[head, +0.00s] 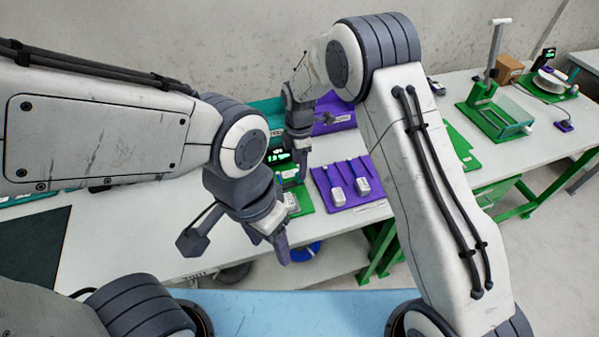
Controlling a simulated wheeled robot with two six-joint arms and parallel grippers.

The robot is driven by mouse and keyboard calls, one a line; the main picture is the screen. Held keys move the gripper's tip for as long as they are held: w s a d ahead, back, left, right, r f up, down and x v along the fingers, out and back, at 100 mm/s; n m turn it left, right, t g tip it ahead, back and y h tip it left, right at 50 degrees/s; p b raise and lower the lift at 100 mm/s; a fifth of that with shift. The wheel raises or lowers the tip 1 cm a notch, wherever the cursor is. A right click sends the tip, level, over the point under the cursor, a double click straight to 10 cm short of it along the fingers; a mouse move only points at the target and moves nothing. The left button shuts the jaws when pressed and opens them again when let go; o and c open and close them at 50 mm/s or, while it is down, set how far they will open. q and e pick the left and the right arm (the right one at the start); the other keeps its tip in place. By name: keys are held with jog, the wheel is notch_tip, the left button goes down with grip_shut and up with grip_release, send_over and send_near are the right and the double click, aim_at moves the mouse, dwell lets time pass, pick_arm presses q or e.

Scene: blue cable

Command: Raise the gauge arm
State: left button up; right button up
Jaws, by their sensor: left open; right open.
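I cannot make out for certain which part is the gauge arm. A green device with a small lit display (279,157) stands on the white table, partly hidden behind my arms. My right gripper (301,160) points down beside this display, and its fingertips are small and hard to make out. My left gripper (274,238) is open and empty, lower in the view, over the table's front edge. A green stand (484,92) with an upright grey lever (495,48) is at the back right, well away from both grippers.
A purple tray (325,188) with two grey-white connectors lies right of the green device. A purple block (333,117) is behind it. A reel fixture (549,82) and a cardboard box (508,69) stand far right. A dark mat (35,243) lies left. Bare table lies between mat and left gripper.

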jog(key=shift+f+p, duration=0.3)
jog(key=shift+f, duration=2.05)
jog(key=shift+c, duration=0.3)
grip_shut()
jog(key=shift+r, duration=0.1)
